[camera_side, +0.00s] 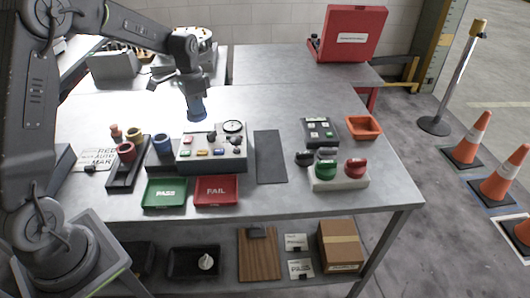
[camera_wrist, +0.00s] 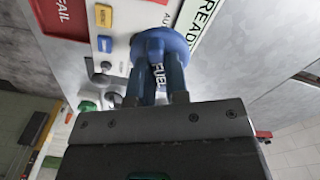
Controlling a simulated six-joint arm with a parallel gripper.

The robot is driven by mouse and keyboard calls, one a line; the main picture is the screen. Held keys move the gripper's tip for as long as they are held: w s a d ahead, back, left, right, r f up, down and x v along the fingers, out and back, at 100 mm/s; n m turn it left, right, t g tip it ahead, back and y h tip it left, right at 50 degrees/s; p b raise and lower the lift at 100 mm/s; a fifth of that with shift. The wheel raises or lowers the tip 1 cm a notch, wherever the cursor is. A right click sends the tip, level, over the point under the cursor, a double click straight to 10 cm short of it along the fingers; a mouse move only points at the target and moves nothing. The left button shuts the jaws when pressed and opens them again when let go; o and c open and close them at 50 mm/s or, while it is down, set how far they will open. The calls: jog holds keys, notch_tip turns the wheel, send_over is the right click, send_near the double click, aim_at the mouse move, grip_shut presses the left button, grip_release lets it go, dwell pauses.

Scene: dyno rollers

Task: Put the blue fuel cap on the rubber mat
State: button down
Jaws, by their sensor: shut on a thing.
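The blue fuel cap (camera_wrist: 160,45) is between my gripper's fingertips in the wrist view, with part of the word "FUEL" showing on it. In the side view the blue cap (camera_side: 197,111) hangs below my gripper (camera_side: 194,96), in front of the control box in the picture's depth or above its back edge; I cannot tell the exact height. My gripper (camera_wrist: 162,88) is shut on the cap. The rubber mat (camera_side: 270,157) is a dark flat rectangle on the table, right of the control box. Its top is bare.
The control box (camera_side: 212,153) with knobs and a gauge stands left of the mat. Green PASS (camera_side: 165,193) and red FAIL (camera_side: 216,190) trays lie in front. A box with green and red knobs (camera_side: 338,178), a dark button panel (camera_side: 320,132) and an orange tray (camera_side: 364,128) are right of the mat.

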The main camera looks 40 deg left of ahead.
jog(key=w+d+m, duration=0.1)
jog(key=w+d, duration=0.1)
jog(key=w+d+m, duration=0.2)
jog(key=d, duration=0.1)
jog(key=w+d+f+m, duration=0.1)
jog(key=d+m, duration=0.1)
jog(key=shift+w+d+f, duration=0.1)
jog(key=shift+w+d, duration=0.3)
send_over(270, 160)
notch_tip(270, 160, down, 7)
jog(key=shift+s+a+r, duration=0.1)
jog(key=shift+r, duration=0.05)
jog(key=shift+f, duration=2.1)
jog(key=shift+f, duration=0.1)
jog(key=c, duration=1.1)
grip_release()
notch_tip(270, 160, up, 12)
jog(key=shift+r, duration=0.2)
